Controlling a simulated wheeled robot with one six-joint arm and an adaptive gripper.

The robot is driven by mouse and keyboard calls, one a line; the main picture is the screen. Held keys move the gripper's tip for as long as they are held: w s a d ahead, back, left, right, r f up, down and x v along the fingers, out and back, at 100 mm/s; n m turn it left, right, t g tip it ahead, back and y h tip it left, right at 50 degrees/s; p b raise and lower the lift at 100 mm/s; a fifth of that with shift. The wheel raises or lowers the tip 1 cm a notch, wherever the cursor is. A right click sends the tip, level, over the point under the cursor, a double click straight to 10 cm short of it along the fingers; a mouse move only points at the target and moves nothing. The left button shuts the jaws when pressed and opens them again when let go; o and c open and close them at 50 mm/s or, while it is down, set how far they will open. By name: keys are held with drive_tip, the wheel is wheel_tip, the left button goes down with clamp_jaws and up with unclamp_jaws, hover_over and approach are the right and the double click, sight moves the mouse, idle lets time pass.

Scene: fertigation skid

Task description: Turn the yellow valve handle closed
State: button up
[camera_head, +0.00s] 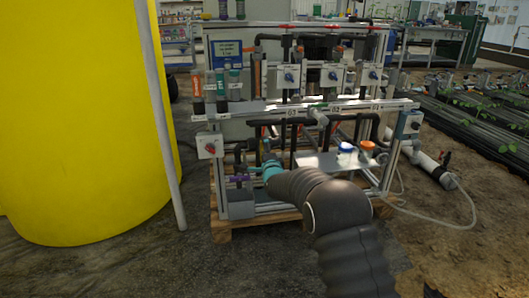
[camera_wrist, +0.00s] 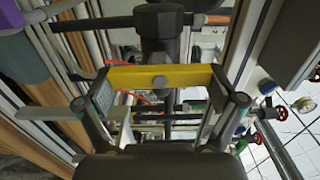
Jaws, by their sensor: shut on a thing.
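In the wrist view the yellow valve handle (camera_wrist: 135,77) is a flat bar with a grey bolt at its middle. It lies across the picture, in front of a dark valve body (camera_wrist: 160,30) on a pipe. My gripper (camera_wrist: 162,97) has one finger at each end of the bar and is shut on it. In the head view my dark arm reaches to the lower left part of the skid. There the arm and the pipework hide the handle, and my fingers cannot be made out.
The skid frame (camera_head: 270,208) stands on a wooden pallet (camera_head: 222,230), with pipes close around my gripper. A big yellow tank (camera_head: 80,120) and a grey post (camera_head: 160,110) stand to the left. A red knob (camera_head: 210,148) sits on a box nearby. A white hose (camera_head: 440,219) lies at the right.

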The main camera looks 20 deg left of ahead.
idle(0.5)
drive_tip(key=o, duration=0.8)
drive_tip(key=shift+w, duration=0.1)
drive_tip(key=v, duration=1.2)
